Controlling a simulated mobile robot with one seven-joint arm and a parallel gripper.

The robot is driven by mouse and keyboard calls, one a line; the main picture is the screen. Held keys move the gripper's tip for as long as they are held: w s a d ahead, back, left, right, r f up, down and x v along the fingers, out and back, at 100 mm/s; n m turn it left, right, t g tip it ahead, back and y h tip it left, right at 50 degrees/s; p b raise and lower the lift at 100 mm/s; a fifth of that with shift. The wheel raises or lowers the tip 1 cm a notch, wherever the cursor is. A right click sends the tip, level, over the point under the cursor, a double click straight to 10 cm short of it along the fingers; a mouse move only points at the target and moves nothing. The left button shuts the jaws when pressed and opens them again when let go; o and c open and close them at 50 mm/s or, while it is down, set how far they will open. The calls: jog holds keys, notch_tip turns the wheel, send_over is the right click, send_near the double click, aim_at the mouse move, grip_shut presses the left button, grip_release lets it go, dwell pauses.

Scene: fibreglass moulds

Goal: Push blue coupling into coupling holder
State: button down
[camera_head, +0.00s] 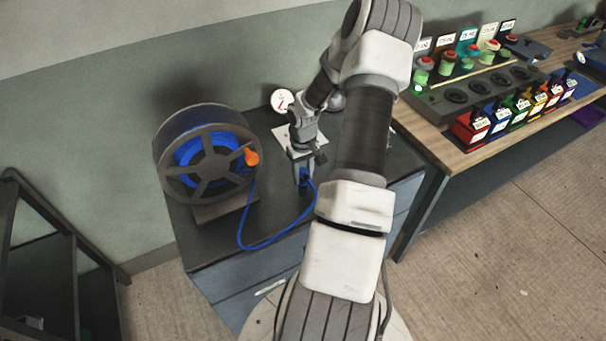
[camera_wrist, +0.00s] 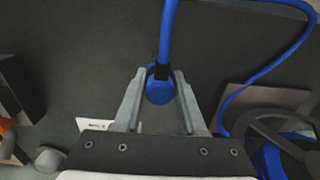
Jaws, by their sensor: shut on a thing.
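The blue coupling (camera_wrist: 160,92) sits between the two fingers of my gripper (camera_wrist: 160,75) in the wrist view, and the gripper is shut on it. A blue hose (camera_wrist: 167,35) runs from the coupling past a dark collar. In the head view my gripper (camera_head: 302,178) points down over the dark bench top, with a bit of blue at its tips. The hose (camera_head: 272,247) loops from there across the bench. I cannot clearly pick out the coupling holder; a light plate (camera_head: 288,142) lies behind my gripper, partly hidden by it.
A hose reel (camera_head: 170,182) with an orange knob (camera_head: 251,157) stands left on the cabinet top (camera_head: 225,250). A round gauge (camera_head: 282,101) is at the back. A wooden table (camera_head: 455,148) with coloured bins (camera_head: 500,120) stands right. The bench front is clear except for hose.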

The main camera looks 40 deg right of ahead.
aim_at(303, 170)
jog(key=shift+f+b, duration=0.45)
jog(key=shift+f, duration=0.1)
jog(key=shift+c, duration=2)
grip_release()
notch_tip(303, 170, up, 18)
jog(key=shift+f, duration=0.25)
